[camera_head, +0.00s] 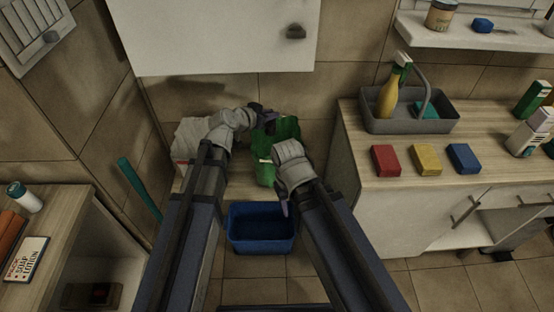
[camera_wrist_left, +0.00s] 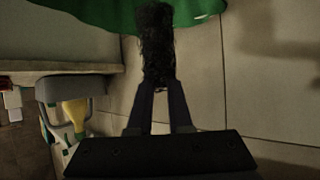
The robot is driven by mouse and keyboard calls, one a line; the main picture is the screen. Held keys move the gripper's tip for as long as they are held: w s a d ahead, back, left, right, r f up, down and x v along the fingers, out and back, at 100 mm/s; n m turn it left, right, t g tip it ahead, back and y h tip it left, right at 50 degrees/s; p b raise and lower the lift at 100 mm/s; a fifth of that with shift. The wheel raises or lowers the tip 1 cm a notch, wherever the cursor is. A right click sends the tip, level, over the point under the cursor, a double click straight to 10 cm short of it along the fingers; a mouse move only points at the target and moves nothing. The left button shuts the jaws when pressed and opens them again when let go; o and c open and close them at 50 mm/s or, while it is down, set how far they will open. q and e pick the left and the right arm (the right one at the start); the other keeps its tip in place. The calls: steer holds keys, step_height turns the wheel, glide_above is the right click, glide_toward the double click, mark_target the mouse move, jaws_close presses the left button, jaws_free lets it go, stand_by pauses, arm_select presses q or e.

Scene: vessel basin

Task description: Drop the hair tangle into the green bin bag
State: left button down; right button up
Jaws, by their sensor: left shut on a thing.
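The hair tangle (camera_wrist_left: 156,48) is a dark, stringy clump in the left wrist view. My left gripper (camera_wrist_left: 158,88) is shut on its near end, and it stretches away from the fingertips towards the green bin bag (camera_wrist_left: 100,12). In the head view my left gripper (camera_head: 262,112) is at the back edge of the green bin bag (camera_head: 266,172), over or beside it; the tangle cannot be made out there. My right gripper (camera_head: 287,205) is low in front of the bag, mostly hidden by its own wrist, so its jaws cannot be judged.
A blue basin (camera_head: 262,232) stands on the floor in front. A white bag (camera_head: 190,135) lies left of the green one. A grey caddy (camera_head: 410,118) with a yellow bottle and red (camera_head: 385,160), yellow (camera_head: 426,159) and blue (camera_head: 463,158) sponges are on the right counter. A white cabinet (camera_head: 210,40) hangs above.

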arm_select(q)
step_height(320, 180, down, 2)
steer(key=shift+f+b, duration=0.2)
steer(key=shift+b, duration=0.5)
arm_select(e)
step_height(320, 180, down, 2)
steer(key=shift+f, duration=0.15)
arm_select(q)
steer(key=shift+r, duration=0.1)
steer(key=c, duration=0.8)
jaws_free()
steer(key=shift+o, duration=0.2)
steer(key=p+v, duration=0.4)
steer(key=v, duration=0.3)
steer(key=shift+s+a, duration=0.2)
steer(key=shift+s, duration=0.1)
arm_select(e)
step_height(320, 180, up, 4)
steer(key=shift+f, duration=0.1)
arm_select(q)
steer(key=shift+r, duration=0.15)
